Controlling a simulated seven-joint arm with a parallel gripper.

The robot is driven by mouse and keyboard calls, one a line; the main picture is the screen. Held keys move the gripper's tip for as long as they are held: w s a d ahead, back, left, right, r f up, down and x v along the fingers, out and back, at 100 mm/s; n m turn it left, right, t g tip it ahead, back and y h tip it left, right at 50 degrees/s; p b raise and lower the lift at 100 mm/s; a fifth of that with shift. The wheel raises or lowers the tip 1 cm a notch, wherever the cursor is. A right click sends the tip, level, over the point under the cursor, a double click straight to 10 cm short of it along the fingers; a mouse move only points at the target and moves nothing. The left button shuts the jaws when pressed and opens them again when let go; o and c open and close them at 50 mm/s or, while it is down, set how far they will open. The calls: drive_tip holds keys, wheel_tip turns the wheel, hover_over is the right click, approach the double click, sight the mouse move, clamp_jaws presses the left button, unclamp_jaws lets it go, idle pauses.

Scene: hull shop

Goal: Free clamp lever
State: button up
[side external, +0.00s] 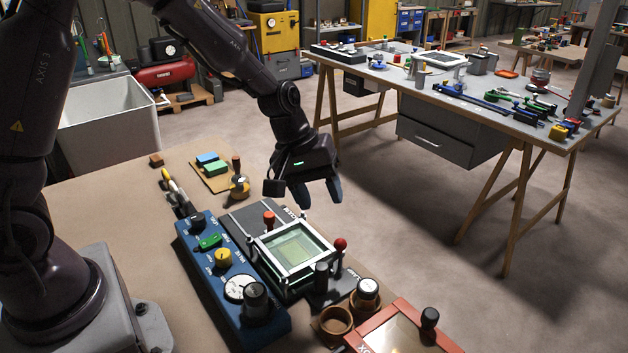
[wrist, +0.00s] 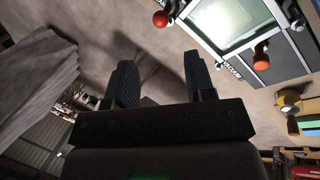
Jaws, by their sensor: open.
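A lever with a red ball knob (side external: 340,244) stands upright at the right corner of the white-framed fixture (side external: 292,250), beside lettering that seems to read CLAMP. The red ball also shows at the top of the wrist view (wrist: 160,18). A second lever with an orange-red knob (side external: 268,217) stands at the fixture's far left side; it shows in the wrist view too (wrist: 261,60). My gripper (side external: 319,195) is open and empty, above and behind the fixture near the bench's far edge. Both fingers (wrist: 160,66) are apart, touching nothing.
A blue control panel (side external: 228,275) with knobs lies left of the fixture. Coloured blocks (side external: 211,167) lie behind. Open floor lies beyond the bench.

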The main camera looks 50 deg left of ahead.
drive_tip(key=v, duration=0.2)
drive_tip(key=shift+s+a+r, duration=0.1)
drive_tip(key=shift+a+r, duration=0.05)
drive_tip(key=shift+r, duration=0.2)
drive_tip(key=s+a+r+m+t+y, duration=0.1)
drive_tip(key=s+r+m, duration=0.3)
drive_tip(key=s+r, duration=0.3)
drive_tip(key=s+a+r+m+t+y, duration=0.1)
drive_tip(key=s+r+m, duration=0.3)
drive_tip(key=s, duration=0.9)
wheel_tip(320, 180, up, 3)
drive_tip(key=shift+a+r+m+t+y, duration=0.15)
drive_tip(key=shift+a+m+t+y, duration=0.1)
drive_tip(key=shift+m+t+y, duration=0.15)
drive_tip(key=shift+s, duration=0.1)
